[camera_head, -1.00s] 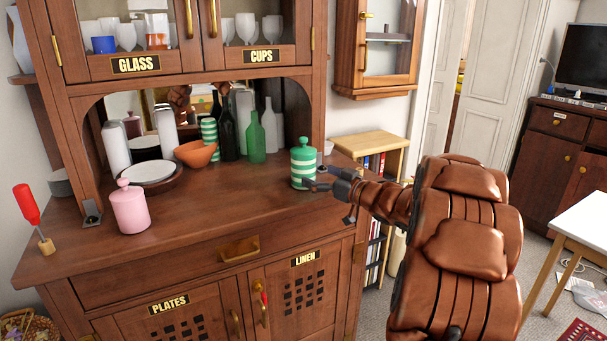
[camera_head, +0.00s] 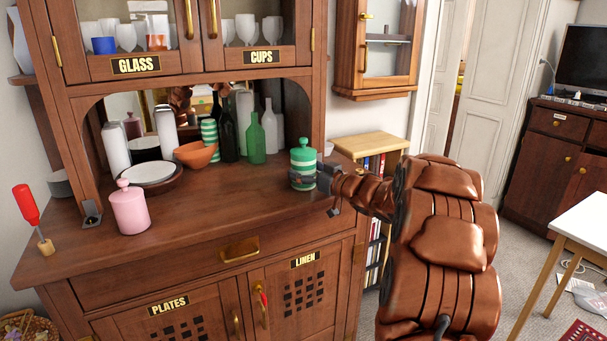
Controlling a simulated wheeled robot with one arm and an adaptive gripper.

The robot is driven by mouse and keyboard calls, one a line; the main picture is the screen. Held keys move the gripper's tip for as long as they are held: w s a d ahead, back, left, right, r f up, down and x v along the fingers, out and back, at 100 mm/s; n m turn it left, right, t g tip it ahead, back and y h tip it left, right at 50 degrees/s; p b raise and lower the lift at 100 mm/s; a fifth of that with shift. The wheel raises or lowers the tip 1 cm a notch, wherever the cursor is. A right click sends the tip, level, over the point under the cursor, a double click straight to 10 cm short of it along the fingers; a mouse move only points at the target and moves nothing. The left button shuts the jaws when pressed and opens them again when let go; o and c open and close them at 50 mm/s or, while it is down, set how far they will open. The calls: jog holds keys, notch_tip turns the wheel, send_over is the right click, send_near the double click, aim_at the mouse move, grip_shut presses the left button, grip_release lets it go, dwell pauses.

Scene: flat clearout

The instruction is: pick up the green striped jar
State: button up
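The green striped jar (camera_head: 303,157) stands upright near the right end of the wooden sideboard top. It is green with pale bands and a round-knobbed lid. My gripper (camera_head: 307,180) is at the jar's lower half, coming from the right, with a dark finger across the jar's front. The far finger is hidden behind the jar, so I cannot tell whether the fingers press on it. The jar rests on the sideboard top.
A green bottle (camera_head: 256,138) and an orange bowl (camera_head: 196,154) stand left of the jar. A pink jar (camera_head: 129,207) and plates (camera_head: 150,173) are farther left. The front middle of the sideboard top (camera_head: 220,205) is clear.

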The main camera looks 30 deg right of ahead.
jog(key=c, duration=1)
jog(key=shift+c, duration=0.6)
jog(key=shift+r, duration=0.1)
